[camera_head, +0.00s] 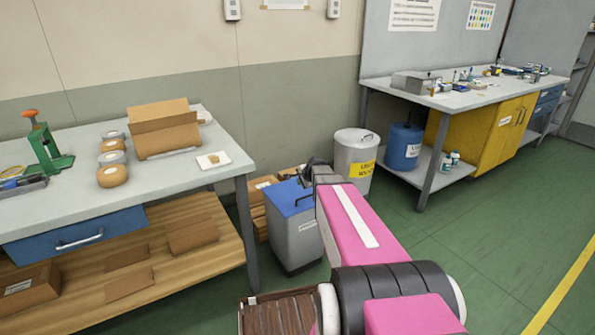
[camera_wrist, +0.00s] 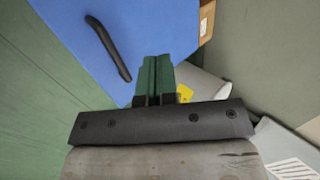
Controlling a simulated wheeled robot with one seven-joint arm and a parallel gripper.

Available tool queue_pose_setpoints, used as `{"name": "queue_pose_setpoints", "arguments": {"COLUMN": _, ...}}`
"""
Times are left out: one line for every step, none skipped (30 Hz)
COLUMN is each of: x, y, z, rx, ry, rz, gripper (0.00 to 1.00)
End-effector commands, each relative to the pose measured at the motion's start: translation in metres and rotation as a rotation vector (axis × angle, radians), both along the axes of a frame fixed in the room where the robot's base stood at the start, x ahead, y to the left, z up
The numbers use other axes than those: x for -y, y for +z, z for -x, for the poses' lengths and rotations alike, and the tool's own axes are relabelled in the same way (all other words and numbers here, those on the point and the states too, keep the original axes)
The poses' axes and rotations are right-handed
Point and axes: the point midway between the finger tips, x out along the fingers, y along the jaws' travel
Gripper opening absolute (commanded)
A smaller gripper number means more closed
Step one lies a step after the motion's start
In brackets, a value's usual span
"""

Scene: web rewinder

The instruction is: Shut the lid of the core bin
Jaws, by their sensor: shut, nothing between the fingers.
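The core bin (camera_head: 295,243) is a grey box with a white label, standing on the floor beside the left workbench. Its blue lid (camera_head: 287,194) lies across the top in the head view, looking flat; I cannot tell if it is fully seated. The lid fills the upper middle of the wrist view (camera_wrist: 150,25), with its black bar handle (camera_wrist: 108,48) left of my fingers. My gripper (camera_wrist: 157,62) has its green fingers together and empty, over the lid's edge area. Contact with the lid is unclear. In the head view my arm hides part of the bin's right side.
A white round bin (camera_head: 353,160) with a yellow label stands just behind and right. The left workbench (camera_head: 70,205) and its lower shelf flank the core bin. Cardboard (camera_head: 262,185) lies behind it. A blue drum (camera_head: 403,147) sits under the right bench. Green floor is open at right.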

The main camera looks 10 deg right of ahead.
Motion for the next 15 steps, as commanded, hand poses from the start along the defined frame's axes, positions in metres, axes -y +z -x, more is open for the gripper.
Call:
{"name": "queue_pose_setpoints", "arguments": {"x": 0.002, "y": -0.011, "z": 0.007, "rx": -0.002, "ry": -0.001, "rz": 0.0, "gripper": 0.0}}
{"name": "queue_pose_setpoints", "arguments": {"x": 0.003, "y": -0.016, "z": 0.009, "rx": -0.002, "ry": -0.001, "rz": -0.001, "gripper": 0.0}}
{"name": "queue_pose_setpoints", "arguments": {"x": 0.004, "y": -0.022, "z": 0.012, "rx": -0.003, "ry": -0.001, "rz": -0.001, "gripper": 0.0}}
{"name": "queue_pose_setpoints", "arguments": {"x": 0.005, "y": -0.027, "z": 0.015, "rx": -0.003, "ry": -0.001, "rz": -0.001, "gripper": 0.0}}
{"name": "queue_pose_setpoints", "arguments": {"x": 0.005, "y": -0.032, "z": 0.016, "rx": -0.002, "ry": -0.001, "rz": 0.0, "gripper": 0.0}}
{"name": "queue_pose_setpoints", "arguments": {"x": 0.006, "y": -0.037, "z": 0.018, "rx": -0.002, "ry": -0.001, "rz": 0.0, "gripper": 0.0}}
{"name": "queue_pose_setpoints", "arguments": {"x": 0.006, "y": -0.041, "z": 0.02, "rx": -0.002, "ry": -0.001, "rz": 0.0, "gripper": 0.0}}
{"name": "queue_pose_setpoints", "arguments": {"x": 0.007, "y": -0.045, "z": 0.021, "rx": -0.002, "ry": 0.0, "rz": -0.001, "gripper": 0.0}}
{"name": "queue_pose_setpoints", "arguments": {"x": 0.007, "y": -0.05, "z": 0.023, "rx": -0.002, "ry": 0.0, "rz": -0.001, "gripper": 0.0}}
{"name": "queue_pose_setpoints", "arguments": {"x": 0.008, "y": -0.054, "z": 0.024, "rx": -0.002, "ry": 0.001, "rz": 0.0, "gripper": 0.0}}
{"name": "queue_pose_setpoints", "arguments": {"x": 0.008, "y": -0.057, "z": 0.024, "rx": -0.002, "ry": 0.001, "rz": 0.0, "gripper": 0.0}}
{"name": "queue_pose_setpoints", "arguments": {"x": 0.008, "y": -0.06, "z": 0.025, "rx": -0.001, "ry": 0.0, "rz": 0.0, "gripper": 0.0}}
{"name": "queue_pose_setpoints", "arguments": {"x": 0.009, "y": -0.062, "z": 0.026, "rx": -0.001, "ry": 0.0, "rz": 0.0, "gripper": 0.0}}
{"name": "queue_pose_setpoints", "arguments": {"x": 0.009, "y": -0.065, "z": 0.027, "rx": -0.001, "ry": 0.0, "rz": 0.0, "gripper": 0.0}}
{"name": "queue_pose_setpoints", "arguments": {"x": 0.009, "y": -0.067, "z": 0.027, "rx": -0.001, "ry": 0.001, "rz": 0.0, "gripper": 0.0}}
